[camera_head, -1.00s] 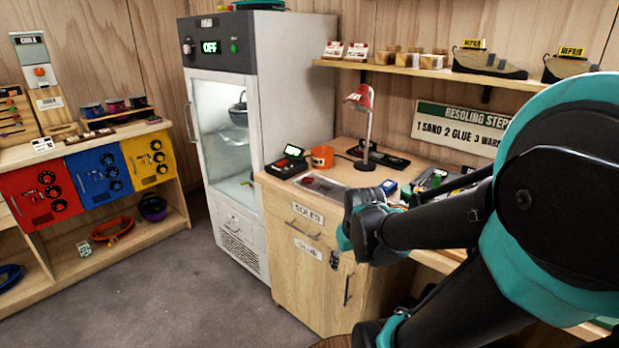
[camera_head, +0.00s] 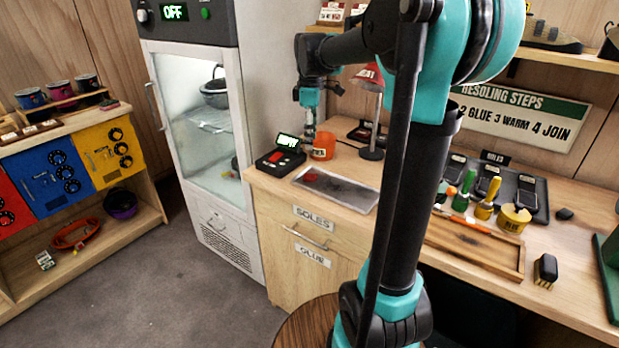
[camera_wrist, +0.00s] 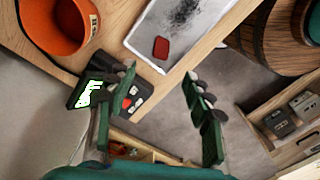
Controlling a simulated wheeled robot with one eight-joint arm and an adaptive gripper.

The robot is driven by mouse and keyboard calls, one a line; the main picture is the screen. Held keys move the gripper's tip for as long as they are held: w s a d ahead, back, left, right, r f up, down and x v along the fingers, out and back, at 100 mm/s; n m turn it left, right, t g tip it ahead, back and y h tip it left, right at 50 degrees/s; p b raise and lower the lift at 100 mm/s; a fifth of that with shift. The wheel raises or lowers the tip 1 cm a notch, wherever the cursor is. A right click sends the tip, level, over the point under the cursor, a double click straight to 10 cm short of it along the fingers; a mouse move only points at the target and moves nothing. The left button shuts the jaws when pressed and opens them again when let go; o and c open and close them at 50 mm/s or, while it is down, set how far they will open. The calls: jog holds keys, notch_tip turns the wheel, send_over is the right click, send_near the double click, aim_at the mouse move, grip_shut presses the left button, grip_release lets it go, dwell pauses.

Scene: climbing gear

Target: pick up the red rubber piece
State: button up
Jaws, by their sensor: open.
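The red rubber piece (camera_wrist: 161,47) is a small rounded dark-red pad. It lies near a corner of the grey, white-rimmed tray (camera_wrist: 133,42) on the bench. In the head view it shows as a small reddish patch (camera_head: 310,177) at the left end of the tray (camera_head: 352,205). My gripper (camera_head: 308,130) hangs above the bench by the orange cup, behind the tray. In the wrist view my gripper (camera_wrist: 158,78) has its fingers spread with nothing between them, and the red piece appears just beyond the fingertips.
An orange cup (camera_head: 323,146) and a black device with a lit screen (camera_head: 280,158) stand close to my gripper. A red lamp (camera_head: 370,110) is just right. The glass-door cabinet (camera_head: 205,150) stands left. A round wooden top (camera_head: 305,325) is in front of the bench.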

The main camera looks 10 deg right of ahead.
aim_at(311, 176)
jog(key=f, duration=1.2)
jog(key=shift+s+f, duration=0.2)
jog(key=shift+f, duration=0.05)
jog(key=shift+c, duration=0.4)
jog(key=c, duration=0.8)
